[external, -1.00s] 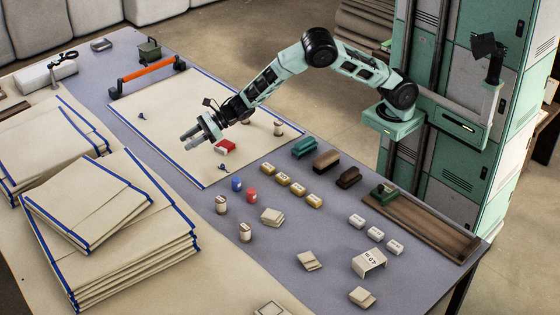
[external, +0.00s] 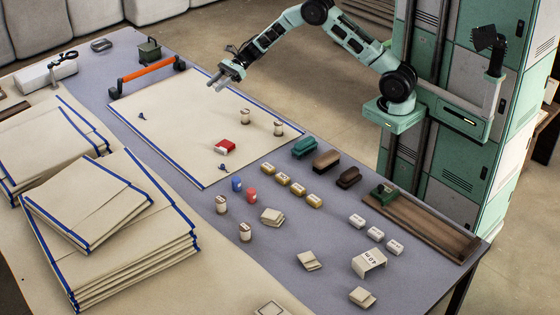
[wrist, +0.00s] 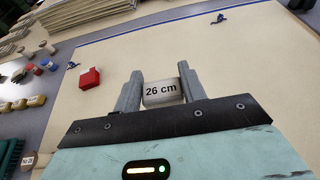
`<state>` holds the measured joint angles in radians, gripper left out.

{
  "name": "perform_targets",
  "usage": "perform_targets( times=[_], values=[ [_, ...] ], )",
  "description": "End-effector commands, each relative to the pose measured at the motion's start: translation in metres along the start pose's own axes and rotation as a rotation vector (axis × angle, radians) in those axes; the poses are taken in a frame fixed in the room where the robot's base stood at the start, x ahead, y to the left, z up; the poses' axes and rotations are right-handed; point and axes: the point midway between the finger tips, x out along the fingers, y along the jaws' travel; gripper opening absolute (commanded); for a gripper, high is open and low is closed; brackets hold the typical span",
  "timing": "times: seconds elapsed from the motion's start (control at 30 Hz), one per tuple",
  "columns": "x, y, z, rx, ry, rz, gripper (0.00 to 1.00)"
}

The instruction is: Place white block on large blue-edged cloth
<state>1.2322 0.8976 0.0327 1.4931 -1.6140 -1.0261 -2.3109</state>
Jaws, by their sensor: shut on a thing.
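The large cloth with blue edges (external: 165,115) lies flat across the middle of the table. It also fills most of the wrist view (wrist: 240,70). A white block marked "26 cm" (wrist: 161,93) sits between the two grey fingers of my gripper (wrist: 158,78), which is shut on it. In the external view my gripper (external: 215,82) is raised above the far right part of the cloth. The block cannot be made out clearly there.
A red block (external: 224,146) and two pale cylinders (external: 246,116) (external: 279,128) stand on the cloth. An orange-handled bar (external: 148,75) lies along its far edge. Folded cloth stacks (external: 100,205) stand at left. Three small white blocks (external: 375,233) sit at front right.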

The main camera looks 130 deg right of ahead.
Motion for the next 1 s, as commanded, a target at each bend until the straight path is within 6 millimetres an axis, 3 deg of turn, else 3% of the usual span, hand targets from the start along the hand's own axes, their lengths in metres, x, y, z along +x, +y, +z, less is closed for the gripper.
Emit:
perform_targets(
  times=[0.3, 0.7, 0.97, 1.0],
  values=[
    [0.016, -0.001, -0.049, 0.002, 0.000, 0.004, 0.20],
    [0.033, -0.001, -0.088, 0.001, 0.000, 0.003, 0.20],
    [0.035, -0.001, -0.093, -0.001, 0.001, 0.003, 0.20],
    [0.035, -0.001, -0.093, -0.001, 0.001, 0.003, 0.52]
  ],
)
